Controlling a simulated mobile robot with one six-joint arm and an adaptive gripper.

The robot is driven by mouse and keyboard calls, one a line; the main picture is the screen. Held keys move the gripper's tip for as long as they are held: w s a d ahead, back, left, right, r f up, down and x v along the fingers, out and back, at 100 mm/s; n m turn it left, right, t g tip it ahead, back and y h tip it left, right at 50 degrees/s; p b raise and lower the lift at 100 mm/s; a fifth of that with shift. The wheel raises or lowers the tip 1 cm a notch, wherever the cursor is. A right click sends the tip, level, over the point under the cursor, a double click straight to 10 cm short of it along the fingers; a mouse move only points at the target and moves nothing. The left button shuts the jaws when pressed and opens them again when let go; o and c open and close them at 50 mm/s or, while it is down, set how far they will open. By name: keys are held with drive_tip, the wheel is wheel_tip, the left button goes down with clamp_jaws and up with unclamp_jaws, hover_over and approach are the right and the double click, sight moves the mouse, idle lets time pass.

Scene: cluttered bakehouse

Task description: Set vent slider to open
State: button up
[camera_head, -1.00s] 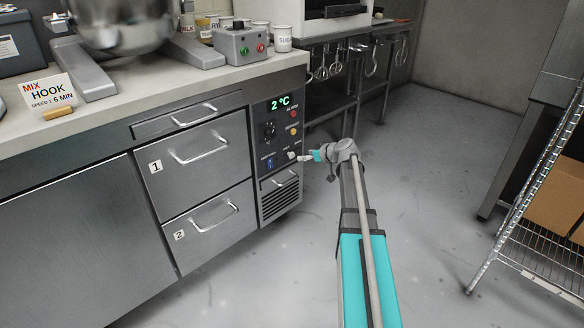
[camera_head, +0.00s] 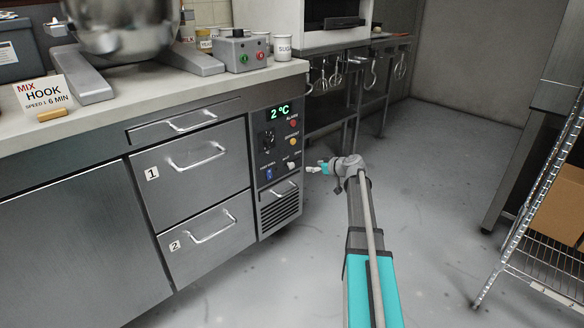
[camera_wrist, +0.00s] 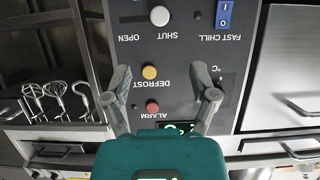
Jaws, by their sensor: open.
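The vent slider's pale round knob (camera_wrist: 160,15) shows at the top of the wrist view, which sees the panel upside down. It sits by the SHUT label, with OPEN to the left. In the head view the knob (camera_head: 291,165) is small, low on the control panel (camera_head: 277,150). My gripper (camera_head: 311,169) is just right of the panel, apart from the knob. In the wrist view my gripper (camera_wrist: 163,80) is open and empty, its fingers spread either side of the DEFROST button. Nothing is held.
The DEFROST button (camera_wrist: 149,72), ALARM button (camera_wrist: 152,107) and blue FAST CHILL switch (camera_wrist: 224,14) are close to the knob. A wire rack (camera_head: 520,240) stands right. Floor between is clear.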

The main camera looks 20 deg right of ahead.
sight(292, 165)
drive_tip(key=b+x, duration=0.4)
drive_tip(key=x, duration=0.7)
drive_tip(key=shift+w+f, duration=0.15)
drive_tip(key=shift+f, duration=0.05)
drive_tip(key=shift+b+x, duration=0.45)
drive_tip(key=shift+x, duration=0.5)
drive_tip(key=shift+a, duration=0.1)
clamp_jaws()
